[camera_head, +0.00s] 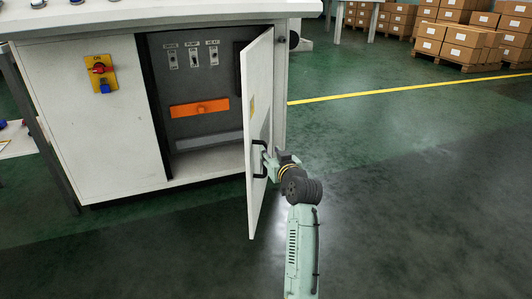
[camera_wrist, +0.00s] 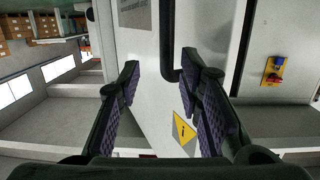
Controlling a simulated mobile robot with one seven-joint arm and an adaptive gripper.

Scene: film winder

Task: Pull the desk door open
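The white desk door (camera_head: 257,95) stands swung open from the cabinet, its free edge toward me and its far edge at the right side of the opening. A black bar handle (camera_head: 259,162) is on its outer face. My gripper (camera_head: 268,164) is at the handle, on the right of the door. In the wrist view, my gripper (camera_wrist: 160,62) has its two fingers spread apart. The handle (camera_wrist: 169,45) shows between them, closer to the right finger. Contact cannot be told. A yellow warning sticker (camera_wrist: 184,132) is on the door (camera_wrist: 140,70).
The desk cabinet (camera_head: 95,150) has a yellow switch plate (camera_head: 101,73) at left. Inside the opening is a grey panel with switches and an orange bar (camera_head: 199,108). Green floor (camera_head: 400,180) is clear at right. Cardboard boxes (camera_head: 455,42) stand far back, beyond a yellow line.

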